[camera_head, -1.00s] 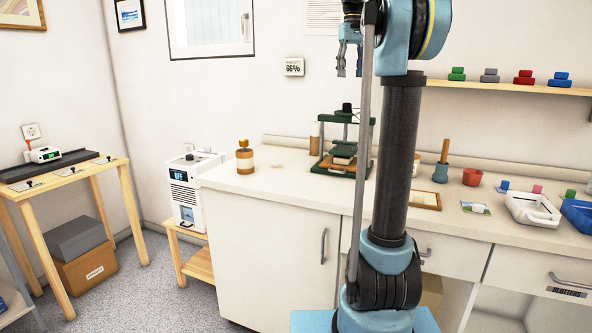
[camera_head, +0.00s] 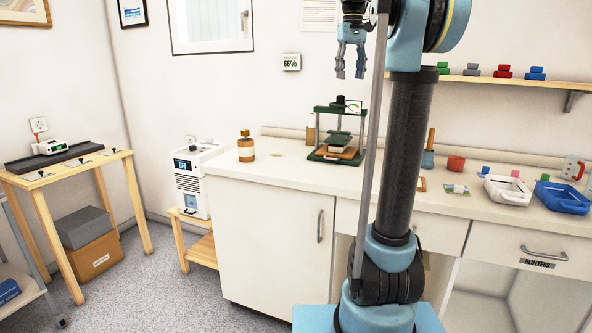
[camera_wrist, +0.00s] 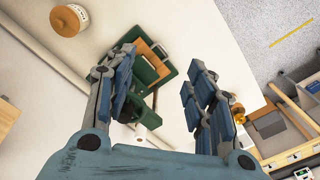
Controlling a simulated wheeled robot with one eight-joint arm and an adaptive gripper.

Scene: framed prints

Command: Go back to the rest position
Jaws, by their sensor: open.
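My gripper (camera_head: 350,73) hangs fingers down, high above the back of the white counter (camera_head: 270,172), in front of the wall. It is open and empty. In the wrist view my gripper (camera_wrist: 160,90) shows its two blue fingers spread apart, with the counter and a green press below. My arm stands upright in the middle of the head view and hides part of the counter behind it.
The green press (camera_head: 338,133) stands on the counter left of my arm, beside an amber bottle (camera_head: 246,147). A white tray (camera_head: 507,190) and a blue tray (camera_head: 562,197) lie at the right. A shelf (camera_head: 520,80) with coloured blocks is on the wall. Grey floor at the left is open.

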